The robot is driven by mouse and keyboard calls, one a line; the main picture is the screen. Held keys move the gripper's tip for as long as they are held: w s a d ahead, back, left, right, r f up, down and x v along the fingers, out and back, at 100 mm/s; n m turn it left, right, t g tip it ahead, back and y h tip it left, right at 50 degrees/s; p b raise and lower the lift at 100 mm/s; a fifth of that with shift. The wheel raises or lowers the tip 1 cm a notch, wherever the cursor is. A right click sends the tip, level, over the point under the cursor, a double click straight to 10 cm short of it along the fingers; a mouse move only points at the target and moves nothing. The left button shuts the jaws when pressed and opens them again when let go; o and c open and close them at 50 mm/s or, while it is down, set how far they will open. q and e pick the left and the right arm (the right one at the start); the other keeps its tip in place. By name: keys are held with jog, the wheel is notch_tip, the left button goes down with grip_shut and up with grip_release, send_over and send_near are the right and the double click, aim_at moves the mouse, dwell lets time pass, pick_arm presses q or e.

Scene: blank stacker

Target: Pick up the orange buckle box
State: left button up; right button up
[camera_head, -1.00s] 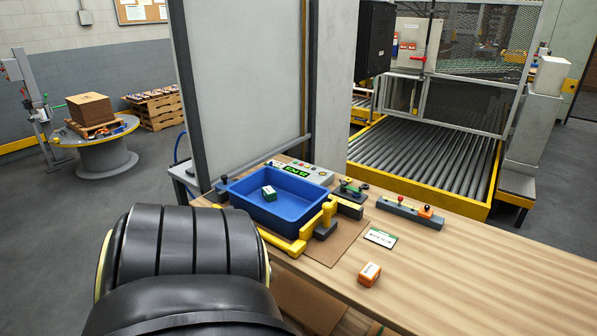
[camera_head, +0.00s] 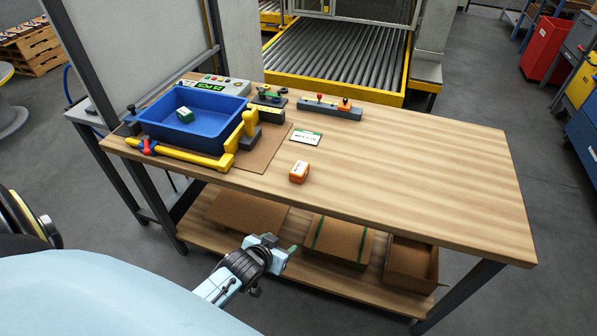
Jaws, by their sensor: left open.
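The orange buckle box (camera_head: 299,172) is a small orange block with a white label on top. It sits on the wooden table top (camera_head: 420,170), near the front edge and right of the brown mat. My left gripper (camera_head: 284,252) is open and empty in front of the table, lower in the picture than the box and apart from it. My right gripper is not in view.
A blue tray (camera_head: 215,140) holding a green box (camera_head: 185,115) stands at the table's left, with yellow clamps (camera_head: 240,130) around it. A label card (camera_head: 306,138) lies behind the orange box. The table's right side is clear.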

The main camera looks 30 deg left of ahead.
aim_at(298, 170)
pick_arm(q)
jog(key=w+a+r+n+t, duration=0.1)
jog(key=w+r+t, duration=0.15)
jog(key=r, duration=0.55)
jog(key=w+a+r+t, duration=0.1)
jog(key=w+r, duration=0.2)
jog(key=r, duration=0.4)
jog(key=shift+y, duration=0.5)
jog(key=x, duration=0.2)
jog(key=b+x, duration=0.1)
jog(key=x, duration=0.4)
jog(key=shift+w+a+r+b, duration=0.1)
jog(key=shift+a+r+b, duration=0.1)
jog(key=shift+r+b, duration=0.2)
jog(key=shift+b+x, duration=0.5)
jog(key=shift+x, duration=2.4)
jog(key=shift+a+r, duration=0.1)
jog(key=shift+a, duration=0.05)
jog(key=c, duration=1.1)
